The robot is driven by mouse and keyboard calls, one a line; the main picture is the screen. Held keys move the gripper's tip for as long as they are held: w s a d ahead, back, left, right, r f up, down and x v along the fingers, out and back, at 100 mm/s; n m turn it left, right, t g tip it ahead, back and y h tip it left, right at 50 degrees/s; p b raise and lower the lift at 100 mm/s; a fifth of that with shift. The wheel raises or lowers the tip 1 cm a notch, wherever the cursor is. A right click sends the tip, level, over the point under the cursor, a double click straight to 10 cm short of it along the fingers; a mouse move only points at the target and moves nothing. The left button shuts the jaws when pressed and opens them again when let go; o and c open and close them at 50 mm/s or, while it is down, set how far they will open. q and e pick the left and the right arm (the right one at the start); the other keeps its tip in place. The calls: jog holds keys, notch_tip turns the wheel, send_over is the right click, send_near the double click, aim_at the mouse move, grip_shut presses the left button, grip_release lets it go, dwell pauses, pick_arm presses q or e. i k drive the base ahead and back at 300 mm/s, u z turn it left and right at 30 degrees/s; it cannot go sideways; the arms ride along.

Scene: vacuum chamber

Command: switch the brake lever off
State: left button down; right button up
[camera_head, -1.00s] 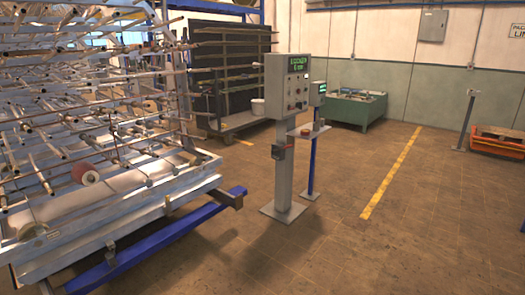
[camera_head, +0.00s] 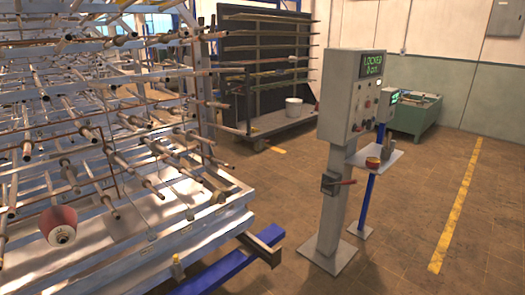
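The brake lever (camera_head: 344,183) appears to be the short red-handled lever on a small dark box, fixed low on the post of the grey control stand. Its handle points to the right, about level. The control panel (camera_head: 350,105) on top of the stand has several knobs and buttons. Its green display (camera_head: 372,66) seems to read "LOCKED" with a smaller line below. Neither of my grippers is in view.
A large rack of metal rods (camera_head: 110,140) fills the left. A blue beam (camera_head: 222,268) with a dark end juts across the floor towards the stand (camera_head: 328,253). A small shelf (camera_head: 375,158) on a blue post stands behind it. Floor to the right is open.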

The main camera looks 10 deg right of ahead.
aim_at(326, 185)
jog(key=z, duration=0.25)
jog(key=i, duration=1.3)
jog(key=z, duration=1.45)
jog(key=i, duration=1.2)
jog(key=z, duration=0.75)
